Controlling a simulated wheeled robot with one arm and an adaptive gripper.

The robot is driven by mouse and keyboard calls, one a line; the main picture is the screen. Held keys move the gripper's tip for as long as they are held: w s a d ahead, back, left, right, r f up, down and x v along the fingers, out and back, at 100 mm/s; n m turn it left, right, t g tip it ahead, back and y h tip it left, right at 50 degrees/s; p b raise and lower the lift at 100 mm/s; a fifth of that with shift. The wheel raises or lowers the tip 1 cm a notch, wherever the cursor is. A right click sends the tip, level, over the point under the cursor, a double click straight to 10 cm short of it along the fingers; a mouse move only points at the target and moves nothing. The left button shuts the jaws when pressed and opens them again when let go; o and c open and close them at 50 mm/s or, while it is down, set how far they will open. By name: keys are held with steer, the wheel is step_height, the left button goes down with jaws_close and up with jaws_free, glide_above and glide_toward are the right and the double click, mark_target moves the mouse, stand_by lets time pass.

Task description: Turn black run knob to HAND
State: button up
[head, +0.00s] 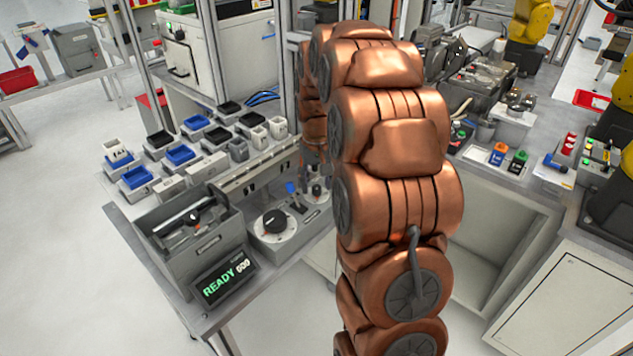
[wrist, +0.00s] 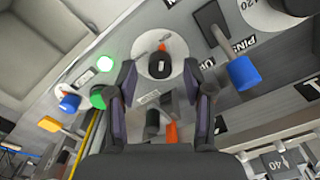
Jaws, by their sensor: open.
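In the wrist view a black knob (wrist: 160,67) with an orange pointer sits on a white round plate (wrist: 176,50). My gripper (wrist: 159,64) is open, with one finger on each side of this knob. I cannot tell whether the fingers touch it. No HAND mark is readable. In the head view a larger black knob (head: 274,222) on a pale round dial stands on the bench panel. My copper arm hides part of the panel and most of my gripper there.
A blue-tipped lever (wrist: 243,72) is right of the fingers. A green button (wrist: 97,96), a blue knob (wrist: 69,103) and a yellow-tipped lever (wrist: 50,124) lie left. A black handle (wrist: 152,122) is between the fingers, nearer the palm. A READY display (head: 226,278) stands at the bench front.

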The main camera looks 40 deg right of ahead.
steer(key=shift+f, duration=0.45)
jaws_close()
